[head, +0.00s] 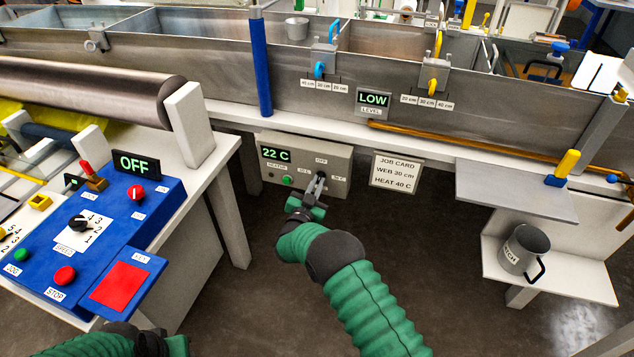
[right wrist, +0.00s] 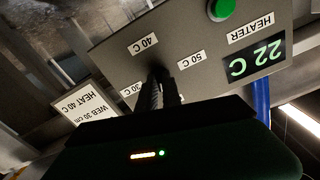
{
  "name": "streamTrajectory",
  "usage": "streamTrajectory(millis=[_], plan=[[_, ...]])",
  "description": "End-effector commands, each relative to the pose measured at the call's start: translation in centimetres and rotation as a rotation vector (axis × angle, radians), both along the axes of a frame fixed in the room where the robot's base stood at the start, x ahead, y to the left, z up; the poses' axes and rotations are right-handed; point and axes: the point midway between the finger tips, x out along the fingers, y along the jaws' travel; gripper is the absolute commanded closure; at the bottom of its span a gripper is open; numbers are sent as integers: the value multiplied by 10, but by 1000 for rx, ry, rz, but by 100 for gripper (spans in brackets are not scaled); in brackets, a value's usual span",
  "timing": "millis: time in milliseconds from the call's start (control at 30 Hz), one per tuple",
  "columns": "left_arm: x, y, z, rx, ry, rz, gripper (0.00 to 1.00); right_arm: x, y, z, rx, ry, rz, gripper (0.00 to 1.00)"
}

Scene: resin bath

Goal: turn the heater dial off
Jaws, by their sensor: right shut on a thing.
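The heater box (head: 334,161) is a grey panel under the long metal bath, with a green 22 C display (head: 275,154) and a green button (head: 288,181). Its dial is mostly hidden by my right gripper (head: 318,184), which is shut on it. An OFF label (head: 321,160) is above the dial. In the right wrist view the panel is upside down, and the fingers (right wrist: 161,90) reach it among the 30 C, 40 C (right wrist: 143,44) and 50 C labels. The dial's pointer is hidden. My left gripper (head: 176,345) is cut off at the bottom edge, fingers unseen.
A job card (head: 397,170) reading WEB 30 cm, HEAT 40 C hangs right of the heater. A blue control console (head: 120,220) stands at left. A grey jug (head: 524,249) sits on the low right shelf (head: 558,279). The floor below the heater is clear.

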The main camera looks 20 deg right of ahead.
Motion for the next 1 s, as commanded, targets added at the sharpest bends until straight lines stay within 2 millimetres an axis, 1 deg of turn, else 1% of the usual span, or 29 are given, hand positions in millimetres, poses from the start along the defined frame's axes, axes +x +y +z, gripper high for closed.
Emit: streamTrajectory(millis=[33,400,600,1000], plan=[[0,0,2,0,0,0,64,-2,4,-7,-22,36,8,100],[0,0,6,0,0,0,64,-3,3,-10,-182,145,7,100],[0,0,7,0,0,0,64,-3,3,-10,-212,167,7,100],[0,0,7,0,0,0,64,-3,3,-11,-218,171,6,100]])
